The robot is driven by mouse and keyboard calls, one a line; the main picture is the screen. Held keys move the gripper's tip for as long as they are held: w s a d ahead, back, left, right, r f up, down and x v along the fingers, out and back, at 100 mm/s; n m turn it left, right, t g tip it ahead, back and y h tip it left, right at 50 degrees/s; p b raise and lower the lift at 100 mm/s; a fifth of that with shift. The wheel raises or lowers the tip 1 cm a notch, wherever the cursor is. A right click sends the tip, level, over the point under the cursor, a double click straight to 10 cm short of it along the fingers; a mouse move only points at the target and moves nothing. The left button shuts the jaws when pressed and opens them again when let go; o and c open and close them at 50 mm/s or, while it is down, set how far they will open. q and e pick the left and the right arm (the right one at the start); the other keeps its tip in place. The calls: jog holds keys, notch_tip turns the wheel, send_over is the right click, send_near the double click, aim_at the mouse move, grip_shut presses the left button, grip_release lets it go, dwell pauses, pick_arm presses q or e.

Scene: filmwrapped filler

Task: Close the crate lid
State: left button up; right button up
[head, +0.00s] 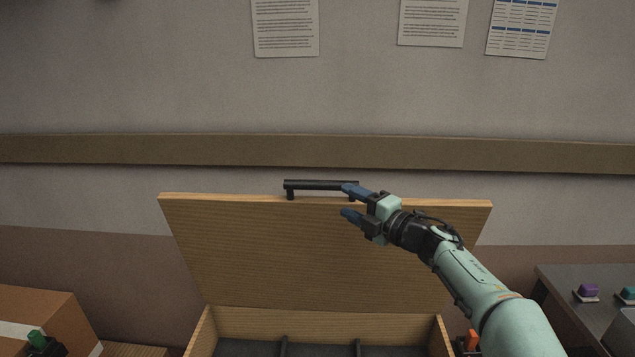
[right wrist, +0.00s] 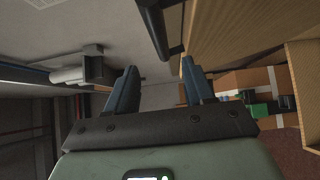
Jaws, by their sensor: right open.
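The wooden crate lid (head: 300,255) stands raised and tilted above the crate (head: 320,322). A black bar handle (head: 318,185) sits along the lid's top edge. My right gripper (head: 349,202) is open at the right end of the handle, in front of the lid's upper edge. In the right wrist view the two blue fingers (right wrist: 160,80) are apart with nothing held between them; the black handle (right wrist: 160,30) and the lid's wood (right wrist: 230,30) lie just beyond them. Whether a finger touches the handle I cannot tell. My left gripper is not in view.
A cardboard box (head: 40,310) stands at the lower left. A grey table (head: 575,275) with a purple button (head: 588,291) is at the lower right. The wall with a brown rail (head: 150,150) is behind the lid. The crate's inside has dark dividers.

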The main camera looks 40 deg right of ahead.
aim_at(322, 186)
jog(key=w+p, duration=0.1)
jog(key=w, duration=0.2)
jog(key=w+p, duration=0.1)
jog(key=w, duration=0.6)
jog(key=shift+w+a+r+p, duration=0.15)
jog(key=shift+w+a+p, duration=0.05)
jog(key=shift+a+p, duration=0.2)
jog(key=shift+w, duration=0.8)
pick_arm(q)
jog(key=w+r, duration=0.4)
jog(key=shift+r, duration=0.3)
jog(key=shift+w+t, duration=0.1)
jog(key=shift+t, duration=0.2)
pick_arm(e)
jog(key=shift+s+a, duration=0.1)
grip_shut()
